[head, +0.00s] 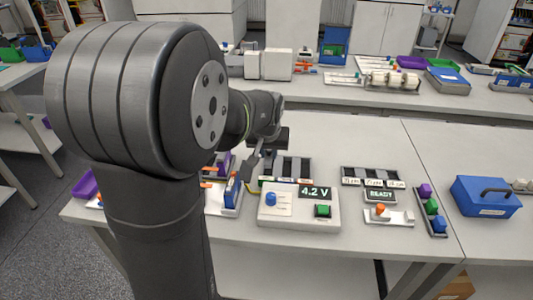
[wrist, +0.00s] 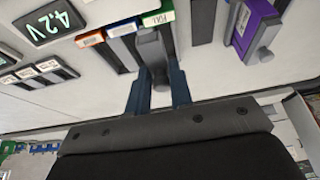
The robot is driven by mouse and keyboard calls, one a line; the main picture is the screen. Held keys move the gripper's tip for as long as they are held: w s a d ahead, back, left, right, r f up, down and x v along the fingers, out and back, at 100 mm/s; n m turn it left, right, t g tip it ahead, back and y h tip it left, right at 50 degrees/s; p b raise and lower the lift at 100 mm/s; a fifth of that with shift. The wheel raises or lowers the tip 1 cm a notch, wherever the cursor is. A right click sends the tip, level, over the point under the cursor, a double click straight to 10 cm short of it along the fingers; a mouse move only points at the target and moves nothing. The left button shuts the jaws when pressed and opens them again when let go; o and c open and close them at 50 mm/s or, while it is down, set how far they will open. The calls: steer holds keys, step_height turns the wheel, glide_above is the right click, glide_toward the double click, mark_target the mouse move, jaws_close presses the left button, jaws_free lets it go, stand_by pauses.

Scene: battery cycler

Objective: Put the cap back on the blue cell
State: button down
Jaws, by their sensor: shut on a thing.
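My gripper (wrist: 157,72) is shut on a grey block (wrist: 152,50), beside the green label marked FULL, in the wrist view. Whether the block is part of a cell or of the rack, I cannot tell. In the head view my gripper (head: 254,166) is at the left end of the rack with dark bays (head: 305,168), partly hidden by my arm. A blue upright piece (head: 232,190), perhaps the blue cell, stands left of the cycler.
The cycler (head: 298,222) shows 4.2 V in front of the bays. Right of it are a READY display (head: 380,195) and a small stand with an orange cap (head: 380,209). A blue toolbox (head: 486,198) stands far right.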

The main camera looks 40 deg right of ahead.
steer(key=w+a+r, duration=0.2)
steer(key=a+r, duration=0.2)
steer(key=a, duration=0.8)
steer(key=shift+a+f, duration=0.2)
steer(key=shift+f, duration=2.9)
steer(key=shift+f, duration=0.6)
steer(key=c, duration=0.7)
jaws_free()
steer(key=shift+r, duration=0.1)
steer(key=shift+r, duration=3.4)
